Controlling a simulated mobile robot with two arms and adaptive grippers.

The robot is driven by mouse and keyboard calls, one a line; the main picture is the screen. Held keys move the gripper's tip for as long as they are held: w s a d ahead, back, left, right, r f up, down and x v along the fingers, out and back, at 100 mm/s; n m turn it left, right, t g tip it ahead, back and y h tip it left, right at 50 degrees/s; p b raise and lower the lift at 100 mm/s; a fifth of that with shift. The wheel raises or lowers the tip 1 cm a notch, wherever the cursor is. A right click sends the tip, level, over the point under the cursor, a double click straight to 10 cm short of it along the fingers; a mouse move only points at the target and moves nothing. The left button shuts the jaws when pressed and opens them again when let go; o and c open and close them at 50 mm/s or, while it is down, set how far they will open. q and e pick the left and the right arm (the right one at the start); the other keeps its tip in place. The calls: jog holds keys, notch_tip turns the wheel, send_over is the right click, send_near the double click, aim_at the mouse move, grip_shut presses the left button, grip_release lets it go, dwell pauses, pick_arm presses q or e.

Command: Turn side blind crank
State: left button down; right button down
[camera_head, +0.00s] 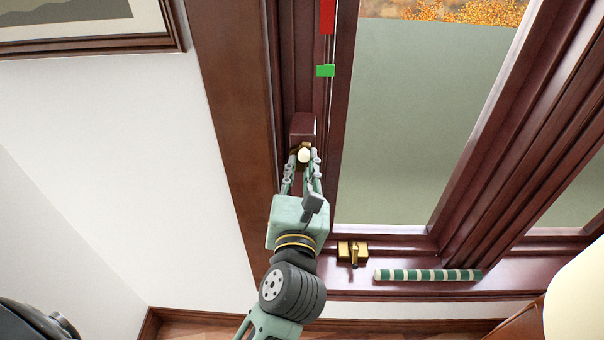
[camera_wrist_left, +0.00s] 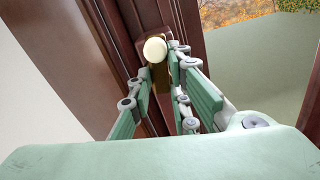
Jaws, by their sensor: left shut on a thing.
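The side blind crank has a cream round knob (camera_head: 304,155) on a brass arm, mounted on a dark red-brown block (camera_head: 302,126) on the window frame's left post. My left gripper (camera_head: 303,163) reaches up from below and is shut on the crank at its knob. In the left wrist view the knob (camera_wrist_left: 155,50) shows just beyond the fingertips, with the brass arm (camera_wrist_left: 160,72) below it between the fingers. The exact finger contact is partly hidden. A green marker (camera_head: 325,71) and a red marker (camera_head: 327,16) sit on the post above the crank. My right gripper is not in view.
A brass latch (camera_head: 352,252) and a green-and-white striped rod (camera_head: 428,275) are on the sill at lower right. A grey-green blind (camera_head: 430,120) covers most of the window pane. A framed picture (camera_head: 90,44) hangs at upper left. The white wall to the left is clear.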

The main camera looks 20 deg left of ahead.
pick_arm(q)
jog(key=shift+a+n+b, duration=0.1)
jog(key=shift+n+b, duration=0.3)
jog(key=shift+n, duration=0.6)
jog(key=c, duration=1.6)
grip_release()
jog(key=shift+w, duration=0.1)
jog(key=shift+c, duration=0.2)
